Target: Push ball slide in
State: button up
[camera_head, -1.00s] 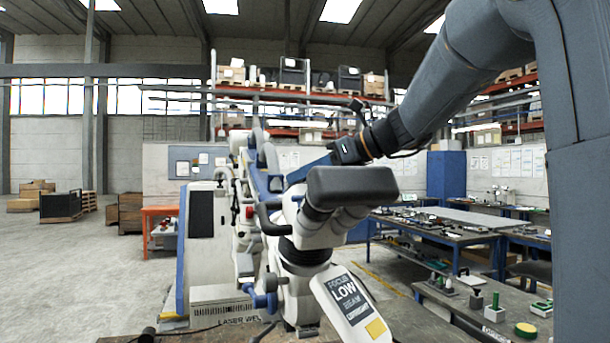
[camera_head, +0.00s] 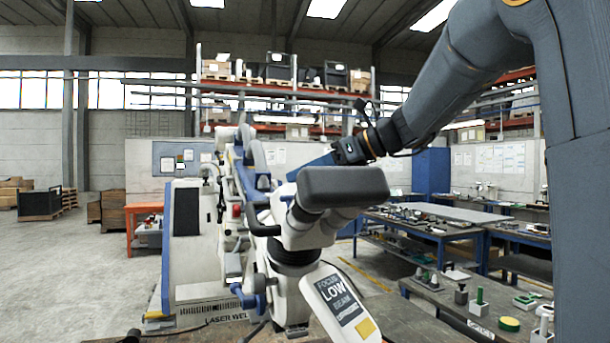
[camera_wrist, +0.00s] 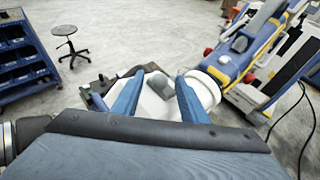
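The white microscope (camera_head: 300,235) stands in the middle of the head view, with a dark grey padded head (camera_head: 345,187) and a label reading LOW on its lower front (camera_head: 340,305). My gripper (camera_wrist: 160,77) has two blue fingers, spread apart, in the wrist view. A white microscope body (camera_wrist: 155,103) and a round white end (camera_wrist: 203,88) show between and beside the fingers; I cannot tell whether they touch. In the head view, a blue finger (camera_head: 312,168) reaches behind the padded head, which hides the tips. I cannot make out a ball slide for certain.
Blue workbenches (camera_head: 415,225) with small items stand at the right. A bench with several small parts (camera_head: 480,300) is at the lower right. The wrist view shows a stool (camera_wrist: 70,42) and blue bins (camera_wrist: 22,55). Open floor lies at the left.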

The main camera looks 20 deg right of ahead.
jog(key=b+v, duration=0.2)
jog(key=v, duration=0.5)
jog(key=shift+s+d, duration=0.2)
jog(key=shift+s, duration=0.05)
